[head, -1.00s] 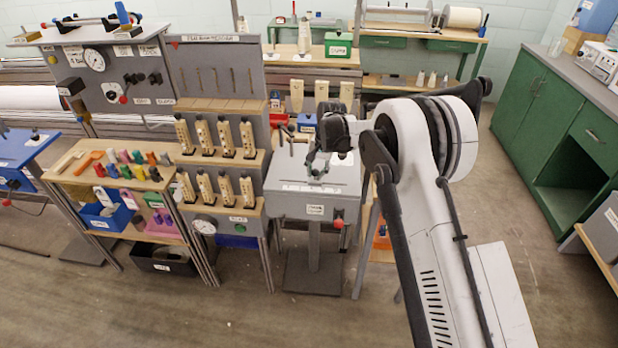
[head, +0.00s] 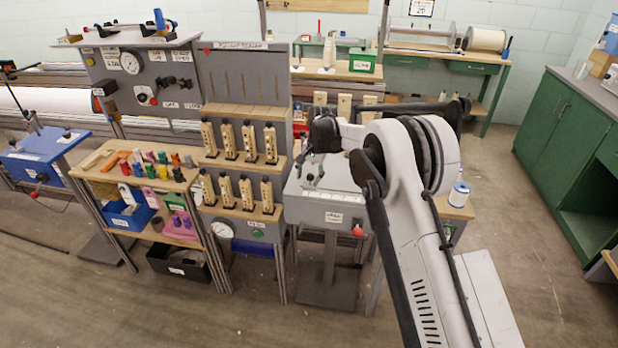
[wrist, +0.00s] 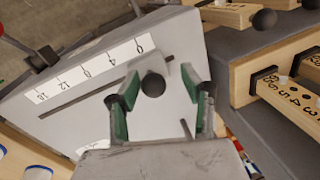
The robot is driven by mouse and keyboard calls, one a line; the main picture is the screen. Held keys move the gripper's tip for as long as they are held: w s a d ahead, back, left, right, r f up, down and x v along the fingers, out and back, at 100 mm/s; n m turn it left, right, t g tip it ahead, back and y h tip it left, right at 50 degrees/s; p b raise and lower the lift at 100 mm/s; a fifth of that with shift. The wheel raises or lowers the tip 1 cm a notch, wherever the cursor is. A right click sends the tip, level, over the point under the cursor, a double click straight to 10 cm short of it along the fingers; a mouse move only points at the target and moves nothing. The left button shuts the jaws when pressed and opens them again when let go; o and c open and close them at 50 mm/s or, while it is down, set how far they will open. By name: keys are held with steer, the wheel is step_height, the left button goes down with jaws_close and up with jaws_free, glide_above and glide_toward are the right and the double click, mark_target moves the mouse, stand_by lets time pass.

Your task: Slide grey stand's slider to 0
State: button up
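The grey stand (head: 325,212) is left of my arm in the head view, with a red knob on its front. The wrist view shows the stand's top (wrist: 75,120), with a slot and a white scale (wrist: 97,66) marked 16 to 0. The slider's round black knob (wrist: 153,84) appears near the slot's 0 end. Its foot is hidden, so I cannot tell its exact reading. My gripper (wrist: 161,78) is open, one green-padded finger on each side of the knob, with visible gaps. In the head view, my gripper (head: 312,174) is low over the stand's left part.
A grey rack with wooden numbered blocks (head: 238,190) stands close on the left; its blocks (wrist: 290,105) show at right in the wrist view. A shelf of coloured spools (head: 145,170) stands farther left. Green cabinets (head: 565,140) are at right. The front floor is clear.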

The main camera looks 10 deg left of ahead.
steer(key=shift+d, duration=0.15)
steer(key=shift+r, duration=0.35)
step_height(320, 180, up, 11)
steer(key=d, duration=0.2)
steer(key=shift+s, duration=0.15)
steer(key=shift+d, duration=0.1)
steer(key=s+d+r+t, duration=0.2)
steer(key=s+d+r, duration=0.4)
steer(key=d+r, duration=0.6)
steer(key=s+d+r+t, duration=0.1)
steer(key=s+d+r, duration=0.8)
steer(key=s+d, duration=0.3)
steer(key=s+d+f+t, duration=0.1)
steer(key=s+d, duration=0.3)
steer(key=s, duration=0.5)
steer(key=s+d+f+n+t+h, duration=0.1)
steer(key=s+d+f, duration=0.2)
steer(key=s, duration=0.7)
steer(key=s+d+f+t+h, duration=0.1)
steer(key=s+d+f, duration=0.2)
steer(key=s, duration=0.7)
steer(key=d, duration=0.2)
steer(key=shift+d+n+t, duration=0.4)
